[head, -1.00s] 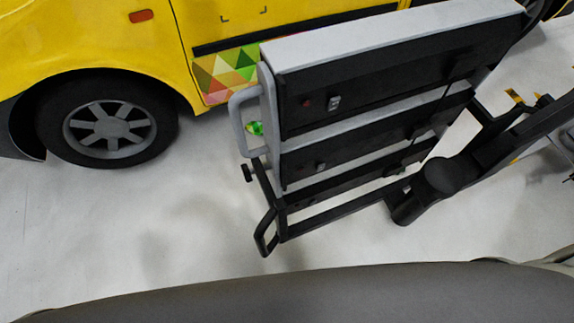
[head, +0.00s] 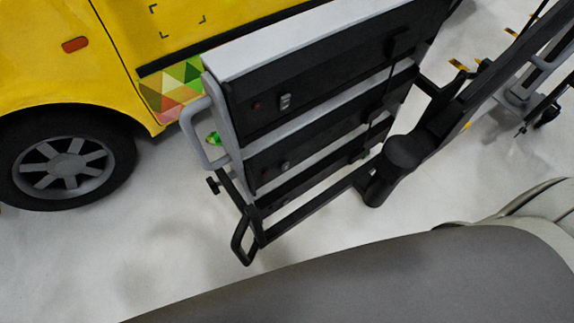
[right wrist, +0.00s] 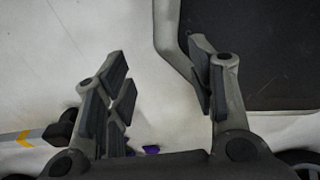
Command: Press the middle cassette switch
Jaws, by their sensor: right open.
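A stack of dark cassettes with a pale top stands on a black stand in the head view. The upper cassette (head: 330,75) bears a small red button and a light switch (head: 285,102). Below it, the middle cassette (head: 335,135) bears a small switch (head: 285,167) near its left end. Neither gripper shows in the head view. In the right wrist view my right gripper (right wrist: 160,78) is open and empty above pale floor. I cannot make out any switch there.
A grey handle (head: 194,135) sticks out from the stack's left side. A yellow vehicle (head: 70,75) with a dark wheel stands behind. A black arm of the stand (head: 450,110) slants up to the right. A dark panel with a grey rim (right wrist: 265,60) lies beyond my right gripper's right finger.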

